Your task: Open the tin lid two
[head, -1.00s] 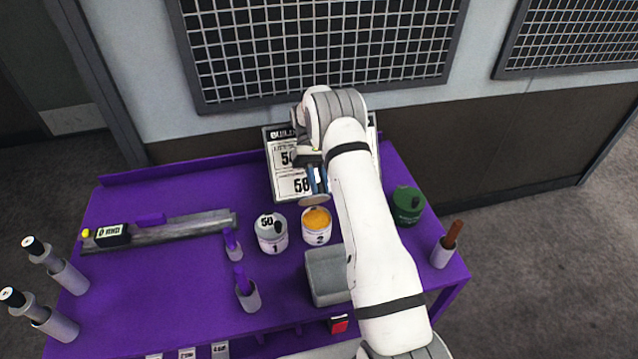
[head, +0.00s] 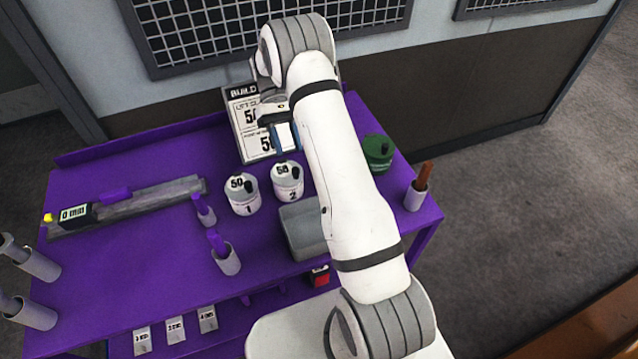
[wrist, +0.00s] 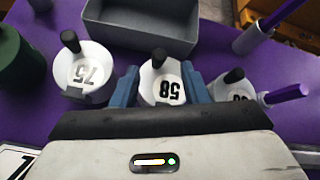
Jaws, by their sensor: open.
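Tin two (head: 288,186) stands on the purple table with its white lid (head: 285,170) on; the lid has a black knob and a printed number. In the wrist view this lid (wrist: 168,92) shows between the two blue fingers. My gripper (head: 286,138) is open, above and slightly behind tin two, pointing down, and holds nothing. It also shows in the wrist view (wrist: 160,90). I cannot tell whether the fingers touch the lid.
Tin one (head: 243,197) stands close by on the left. A lidded tin marked 75 (wrist: 84,72) stands on the other side. A grey open box (head: 300,232) is in front, a green tin (head: 377,152) to the right. A number board (head: 243,118) stands behind.

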